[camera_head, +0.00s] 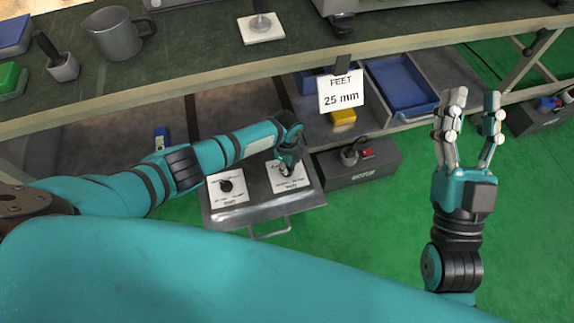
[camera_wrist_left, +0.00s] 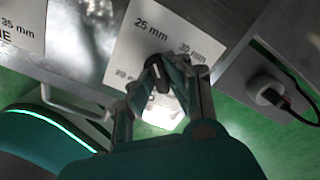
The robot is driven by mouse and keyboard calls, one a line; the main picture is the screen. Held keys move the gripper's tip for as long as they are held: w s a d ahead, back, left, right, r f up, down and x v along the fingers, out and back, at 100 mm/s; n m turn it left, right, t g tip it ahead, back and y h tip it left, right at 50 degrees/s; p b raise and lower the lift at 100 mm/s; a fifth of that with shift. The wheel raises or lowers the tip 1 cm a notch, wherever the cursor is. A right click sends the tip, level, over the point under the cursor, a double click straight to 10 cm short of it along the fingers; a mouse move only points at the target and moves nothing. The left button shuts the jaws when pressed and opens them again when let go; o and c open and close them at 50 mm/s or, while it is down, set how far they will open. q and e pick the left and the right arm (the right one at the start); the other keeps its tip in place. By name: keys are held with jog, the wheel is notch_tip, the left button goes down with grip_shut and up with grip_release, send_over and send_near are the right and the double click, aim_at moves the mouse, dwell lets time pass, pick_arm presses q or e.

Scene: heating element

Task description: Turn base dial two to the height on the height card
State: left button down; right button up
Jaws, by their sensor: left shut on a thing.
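The height card (camera_head: 341,92) hangs from the bench edge and reads "FEET 25 mm". Below it, a grey metal base (camera_head: 255,213) carries two white dial plates. My left gripper (camera_head: 287,165) is on the right-hand dial (camera_head: 283,183). In the left wrist view its fingers (camera_wrist_left: 168,63) are shut on the dark knob (camera_wrist_left: 160,78), and 20, 25 and 30 mm marks surround it. The fingers partly hide the knob, so its exact pointing is unclear. The left-hand dial (camera_head: 226,186) is untouched; its label ends in "NE". My right gripper (camera_head: 468,110) is open and empty over the green floor.
A dark box (camera_head: 358,174) with a plug and red switch stands just right of the base. A blue tray (camera_head: 402,88) and yellow block (camera_head: 343,117) are on the lower shelf. The bench top (camera_head: 190,45) holds a grey mug (camera_head: 116,35).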

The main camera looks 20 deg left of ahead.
pick_arm(q)
jog(key=shift+s+f, duration=0.25)
jog(key=c, duration=1.3)
grip_release()
jog(key=shift+w+r, duration=0.15)
jog(key=shift+r, duration=0.25)
notch_tip(320, 180, up, 11)
jog(key=shift+r, duration=0.15)
